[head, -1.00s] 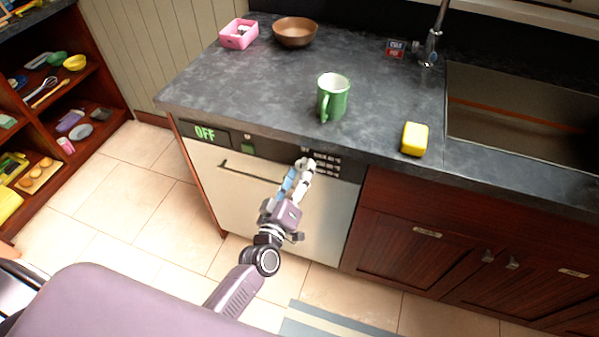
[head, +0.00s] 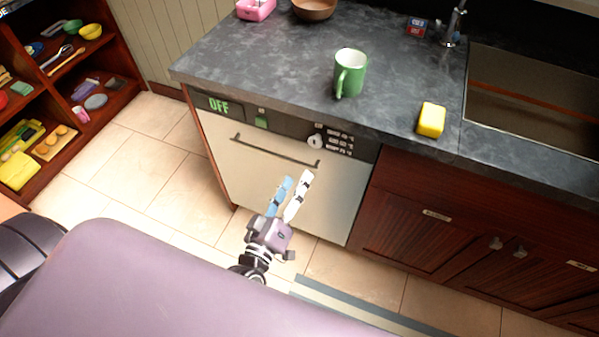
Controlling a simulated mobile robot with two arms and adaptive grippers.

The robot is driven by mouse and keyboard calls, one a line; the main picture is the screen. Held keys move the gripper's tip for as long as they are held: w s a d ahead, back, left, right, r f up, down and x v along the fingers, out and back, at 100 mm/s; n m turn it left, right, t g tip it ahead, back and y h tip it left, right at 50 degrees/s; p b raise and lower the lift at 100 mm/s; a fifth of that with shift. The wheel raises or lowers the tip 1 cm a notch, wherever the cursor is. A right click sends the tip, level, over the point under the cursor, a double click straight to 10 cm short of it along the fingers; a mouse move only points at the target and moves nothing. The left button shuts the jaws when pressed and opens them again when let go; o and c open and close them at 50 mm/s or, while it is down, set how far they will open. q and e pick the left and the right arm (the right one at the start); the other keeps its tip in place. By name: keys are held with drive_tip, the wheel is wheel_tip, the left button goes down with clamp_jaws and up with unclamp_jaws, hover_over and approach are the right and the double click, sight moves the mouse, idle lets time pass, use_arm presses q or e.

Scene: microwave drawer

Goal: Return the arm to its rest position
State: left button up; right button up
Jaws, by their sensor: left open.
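My left gripper (head: 294,183) is in the lower middle of the head view, in front of the white door of the appliance (head: 235,183). Its two fingers, one blue and one white, are spread with nothing between them. The fingertips show just below the long dark handle (head: 275,151). A knob (head: 314,141) and a green "OFF" display (head: 218,105) are on the panel above the handle. The appliance door is shut. My right gripper is not in view.
The dark counter above holds a green mug (head: 350,73), a yellow sponge (head: 431,119), a brown bowl (head: 314,8) and a pink box (head: 255,9). A sink (head: 530,105) is at the right. Shelves (head: 110,75) stand at the left. The tiled floor (head: 135,170) between is clear.

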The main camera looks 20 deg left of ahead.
use_arm(q)
drive_tip(key=shift+s, duration=0.1)
idle(0.5)
drive_tip(key=s+f+m+g, duration=0.2)
drive_tip(key=s+f+g, duration=0.15)
drive_tip(key=f, duration=0.75)
drive_tip(key=s+f+m+g+h, duration=0.1)
drive_tip(key=s+f+m+g, duration=0.3)
drive_tip(key=f, duration=0.6)
drive_tip(key=s+f+m+g, duration=0.1)
drive_tip(key=s+f+g, duration=0.1)
drive_tip(key=s+f, duration=0.65)
drive_tip(key=s+a+f+m+g, duration=0.2)
drive_tip(key=s+a+f+g, duration=0.1)
drive_tip(key=s+f, duration=0.5)
drive_tip(key=s+a+f+m+g+y, duration=0.1)
drive_tip(key=s+a+f+m+g, duration=0.1)
drive_tip(key=s+f, duration=0.7)
drive_tip(key=s+a+g, duration=0.1)
drive_tip(key=s+g, duration=0.1)
drive_tip(key=s, duration=0.2)
drive_tip(key=shift+s+y, duration=0.2)
drive_tip(key=shift+y, duration=0.1)
drive_tip(key=shift+g, duration=0.25)
